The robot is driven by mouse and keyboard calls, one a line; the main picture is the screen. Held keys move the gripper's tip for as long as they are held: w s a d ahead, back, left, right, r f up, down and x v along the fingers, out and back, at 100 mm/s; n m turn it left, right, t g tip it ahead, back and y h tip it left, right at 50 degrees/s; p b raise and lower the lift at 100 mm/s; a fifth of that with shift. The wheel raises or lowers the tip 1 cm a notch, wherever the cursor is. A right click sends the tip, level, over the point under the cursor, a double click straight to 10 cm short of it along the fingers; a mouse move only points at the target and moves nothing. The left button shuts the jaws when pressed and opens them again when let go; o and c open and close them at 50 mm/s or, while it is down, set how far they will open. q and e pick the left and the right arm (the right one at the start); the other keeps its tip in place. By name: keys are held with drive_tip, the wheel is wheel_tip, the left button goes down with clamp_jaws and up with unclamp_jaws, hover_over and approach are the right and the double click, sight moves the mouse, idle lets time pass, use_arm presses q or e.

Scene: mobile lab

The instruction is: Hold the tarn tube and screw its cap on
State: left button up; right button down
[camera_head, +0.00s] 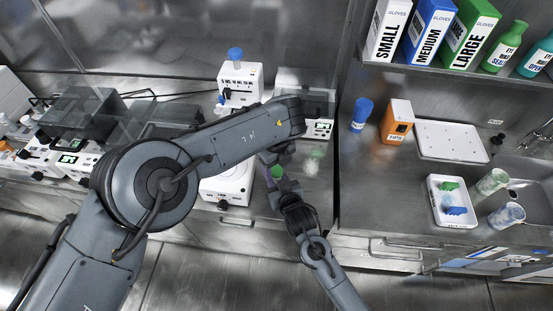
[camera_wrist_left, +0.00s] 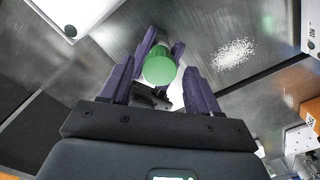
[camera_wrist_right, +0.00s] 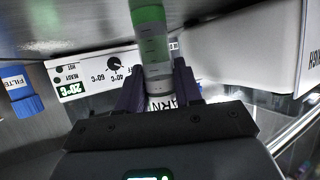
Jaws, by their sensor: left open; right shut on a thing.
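The tarn tube (camera_wrist_right: 155,55) is a clear graduated tube with a partly hidden label ending in "ARN". My right gripper (camera_wrist_right: 160,88) is shut on it and holds it above the bench. A green cap (camera_wrist_left: 159,67) sits at the tube's top end; how tightly it is seated cannot be told. The cap also shows in the head view (camera_head: 277,172). My left gripper (camera_wrist_left: 157,80) is open, with its fingers on either side of the cap and gaps showing. In the head view my left gripper (camera_head: 272,158) is partly hidden by its own arm.
A white device with a blue top (camera_head: 240,82) stands behind my left arm. A blue-capped filter bottle (camera_wrist_right: 20,92) and a heater panel (camera_wrist_right: 95,75) show near the tube. An orange tips box (camera_head: 397,122) and white tray (camera_head: 450,141) stand right. A pale speckled patch (camera_wrist_left: 234,54) lies on the bench.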

use_arm(q)
drive_tip(key=shift+f, duration=0.3)
drive_tip(key=c, duration=1.1)
drive_tip(key=o, duration=1.3)
drive_tip(key=shift+c, duration=0.2)
wheel_tip(320, 180, up, 12)
